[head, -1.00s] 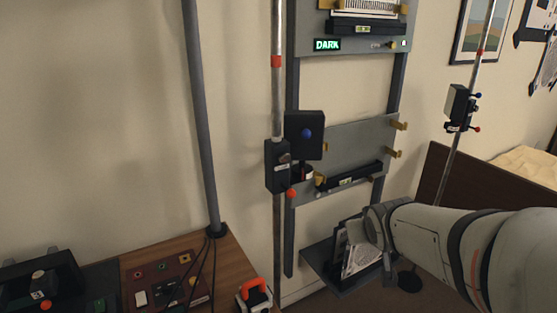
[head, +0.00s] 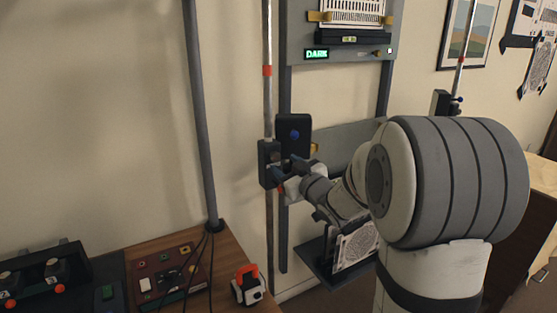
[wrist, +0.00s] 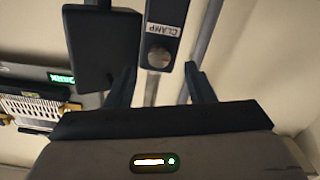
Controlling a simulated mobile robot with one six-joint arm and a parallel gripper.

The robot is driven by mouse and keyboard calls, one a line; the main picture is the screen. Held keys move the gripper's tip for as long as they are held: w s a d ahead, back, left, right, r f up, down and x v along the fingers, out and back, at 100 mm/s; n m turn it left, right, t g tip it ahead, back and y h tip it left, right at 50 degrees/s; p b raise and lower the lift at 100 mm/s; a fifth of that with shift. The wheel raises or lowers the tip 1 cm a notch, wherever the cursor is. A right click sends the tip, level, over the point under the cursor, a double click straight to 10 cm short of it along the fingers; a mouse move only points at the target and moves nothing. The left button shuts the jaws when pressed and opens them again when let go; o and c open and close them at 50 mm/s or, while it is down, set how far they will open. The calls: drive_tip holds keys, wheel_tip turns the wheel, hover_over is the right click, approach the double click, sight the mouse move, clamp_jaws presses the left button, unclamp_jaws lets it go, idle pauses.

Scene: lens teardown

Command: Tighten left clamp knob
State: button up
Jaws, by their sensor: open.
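The left clamp is a dark block (head: 267,164) on the left silver pole in the head view. In the wrist view its face (wrist: 164,20) carries a label reading CLAMP, upside down. The round grey clamp knob (wrist: 158,57) is on that face, below the label. My gripper (wrist: 158,68) is open and empty, one fingertip on each side of the knob with gaps to both. I cannot tell whether the tips reach its depth. In the head view my gripper (head: 279,171) is at the clamp and hides its knob.
A dark panel with a blue knob (head: 294,134) sits right beside the clamp; it also shows in the wrist view (wrist: 103,50). A rack with a DARK display (head: 317,54) stands behind. A second clamp (head: 440,102) is on the right pole. A wooden desk (head: 232,262) is lower left.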

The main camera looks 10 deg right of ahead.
sight(277, 158)
drive_tip(key=shift+p+x, duration=0.3)
drive_tip(key=shift+x, duration=1.65)
drive_tip(key=shift+c, duration=0.6)
